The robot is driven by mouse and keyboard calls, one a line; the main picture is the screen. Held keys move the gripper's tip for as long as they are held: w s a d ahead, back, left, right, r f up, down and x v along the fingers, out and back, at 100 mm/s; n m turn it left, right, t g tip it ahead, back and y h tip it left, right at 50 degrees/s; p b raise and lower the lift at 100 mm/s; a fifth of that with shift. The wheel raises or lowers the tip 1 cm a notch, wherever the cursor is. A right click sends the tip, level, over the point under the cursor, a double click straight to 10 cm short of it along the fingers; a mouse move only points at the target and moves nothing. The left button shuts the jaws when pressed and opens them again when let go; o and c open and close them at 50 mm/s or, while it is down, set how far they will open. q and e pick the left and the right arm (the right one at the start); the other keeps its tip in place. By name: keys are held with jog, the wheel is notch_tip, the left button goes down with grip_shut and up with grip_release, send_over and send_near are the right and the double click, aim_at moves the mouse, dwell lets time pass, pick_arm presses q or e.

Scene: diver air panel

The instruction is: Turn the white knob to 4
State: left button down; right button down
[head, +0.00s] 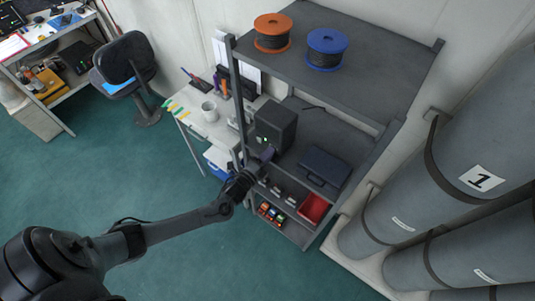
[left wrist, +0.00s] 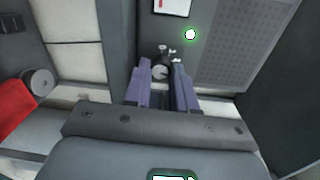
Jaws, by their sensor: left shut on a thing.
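A dark box-shaped panel (head: 275,127) with a green light stands on the middle shelf in the head view. In the left wrist view, its face shows a bright green light (left wrist: 190,35) and a perforated grille. A small pale round knob (left wrist: 160,72), which looks like the white knob, sits low on this face beside small metal fittings. My left gripper (left wrist: 163,68) has its purple fingers on either side of the knob and is shut on it. In the head view, my left gripper (head: 266,156) is at the panel's lower front. Number marks are too small to read.
A dark case (head: 325,166) lies on the shelf right of the panel, with a red bin (head: 314,208) below. An orange spool (head: 272,32) and a blue spool (head: 326,48) stand on the top shelf. Large grey cylinders (head: 450,160) stand at right.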

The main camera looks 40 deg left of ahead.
pick_arm(q)
jog(key=shift+m+y+p, duration=0.3)
jog(key=shift+m+p, duration=0.6)
jog(key=shift+m, duration=2.7)
jog(key=c, duration=0.9)
grip_release()
jog(key=shift+f, duration=0.1)
jog(key=shift+s, duration=0.15)
